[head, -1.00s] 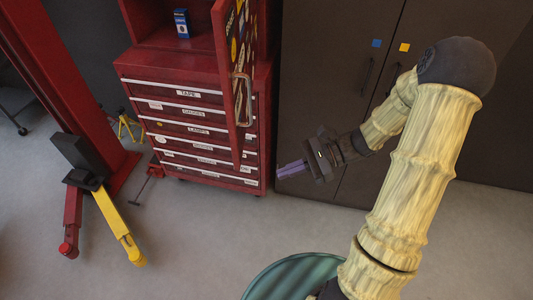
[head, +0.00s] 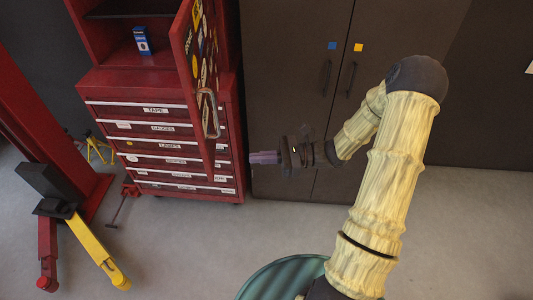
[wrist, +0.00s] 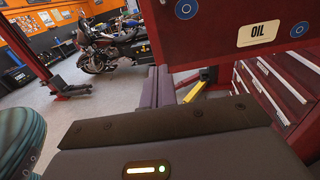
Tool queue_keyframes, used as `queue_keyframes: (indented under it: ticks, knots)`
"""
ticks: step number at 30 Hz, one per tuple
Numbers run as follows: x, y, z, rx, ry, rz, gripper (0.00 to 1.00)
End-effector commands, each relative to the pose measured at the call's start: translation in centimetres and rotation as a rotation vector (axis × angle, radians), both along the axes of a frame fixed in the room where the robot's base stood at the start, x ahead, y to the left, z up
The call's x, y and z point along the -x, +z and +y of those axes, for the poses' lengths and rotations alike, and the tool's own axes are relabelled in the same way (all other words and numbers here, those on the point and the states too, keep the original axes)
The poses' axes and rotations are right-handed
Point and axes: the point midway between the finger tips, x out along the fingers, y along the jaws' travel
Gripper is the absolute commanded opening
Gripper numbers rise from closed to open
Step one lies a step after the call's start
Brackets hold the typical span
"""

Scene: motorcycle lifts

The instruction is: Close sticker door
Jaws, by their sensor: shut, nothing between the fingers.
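The sticker door (head: 203,65) is a red panel with several stickers and a metal handle (head: 208,113). It stands open, swung out from the upper part of the red tool cabinet (head: 88,40). The door's lower part also shows in the wrist view (wrist: 258,36), with an "OIL" label. My gripper (head: 265,157) has purple fingers, is shut and empty, and points left. In the head view it is to the right of the door and lower than the handle. I see no contact with the door.
Labelled drawers (head: 160,143) fill the cabinet's lower part. A blue box (head: 142,41) stands in the open compartment. Dark lockers (head: 290,75) are behind my arm. A red and yellow lift (head: 95,248) stands at left. The wrist view shows a motorcycle (wrist: 112,47).

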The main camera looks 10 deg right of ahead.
Motion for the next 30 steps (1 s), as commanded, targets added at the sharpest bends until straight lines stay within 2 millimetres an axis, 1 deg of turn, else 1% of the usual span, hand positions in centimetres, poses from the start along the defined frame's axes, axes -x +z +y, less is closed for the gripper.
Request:
queue_keyframes:
  ticks: [1, 6, 12, 15, 20, 30]
  knots:
    - [0.0, 0.3, 1.1, -0.003, 0.009, 0.003, 0.0]
    - [-0.5, 0.3, 4.6, -0.003, 0.017, 0.003, 0.0]
    - [-1.1, 0.3, 7.7, -0.002, 0.013, 0.003, 0.0]
    - [-1.4, 0.3, 8.8, -0.001, 0.009, 0.001, 0.0]
    - [-1.6, 0.1, 9.6, 0.0, 0.004, 0.001, 0.0]
    - [-1.7, 0.0, 9.6, 0.0, 0.003, 0.0, 0.0]
